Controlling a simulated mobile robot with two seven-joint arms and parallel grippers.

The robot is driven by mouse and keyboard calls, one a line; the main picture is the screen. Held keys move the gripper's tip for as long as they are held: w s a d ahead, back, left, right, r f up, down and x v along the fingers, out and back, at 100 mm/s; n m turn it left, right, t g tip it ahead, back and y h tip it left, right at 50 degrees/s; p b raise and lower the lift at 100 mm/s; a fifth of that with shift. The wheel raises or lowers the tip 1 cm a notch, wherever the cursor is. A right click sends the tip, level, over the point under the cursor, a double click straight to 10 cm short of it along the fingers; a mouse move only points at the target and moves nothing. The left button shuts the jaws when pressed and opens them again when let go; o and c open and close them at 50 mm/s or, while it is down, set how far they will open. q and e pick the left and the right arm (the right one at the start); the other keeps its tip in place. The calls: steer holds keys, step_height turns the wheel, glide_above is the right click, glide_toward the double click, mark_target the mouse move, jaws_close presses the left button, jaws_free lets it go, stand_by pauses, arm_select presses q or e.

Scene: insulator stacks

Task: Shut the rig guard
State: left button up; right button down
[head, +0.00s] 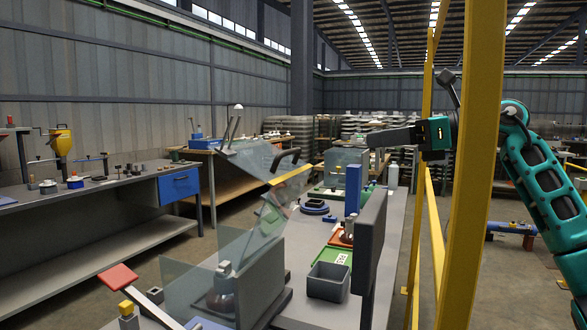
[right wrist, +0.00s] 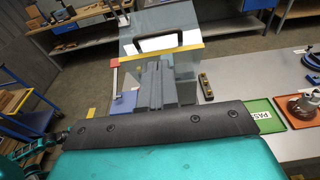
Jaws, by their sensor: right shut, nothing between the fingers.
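The rig guard (head: 262,160) is a clear panel with a yellow edge strip and a black handle (head: 287,157). In the head view it is raised and tilted above the clear-walled rig (head: 185,285), which has a brown and grey insulator piece (head: 222,287) inside. In the right wrist view the guard (right wrist: 165,20) and its handle (right wrist: 152,42) lie beyond the fingertips. My right gripper (head: 372,139) is shut and empty, pointing left, apart from the handle and to its right in the head view. It also shows in the right wrist view (right wrist: 155,75). My left gripper is out of view.
A yellow post (head: 474,150) stands close in front of my right arm. The bench holds a grey bin (head: 328,282), a blue upright block (head: 353,188), a dark upright panel (head: 368,243) and a green tray (right wrist: 262,115) marked PASS. A long workbench (head: 100,190) is at left.

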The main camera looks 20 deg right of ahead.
mark_target(295, 151)
steer(key=p+x, duration=0.1)
steer(key=x, duration=1.3)
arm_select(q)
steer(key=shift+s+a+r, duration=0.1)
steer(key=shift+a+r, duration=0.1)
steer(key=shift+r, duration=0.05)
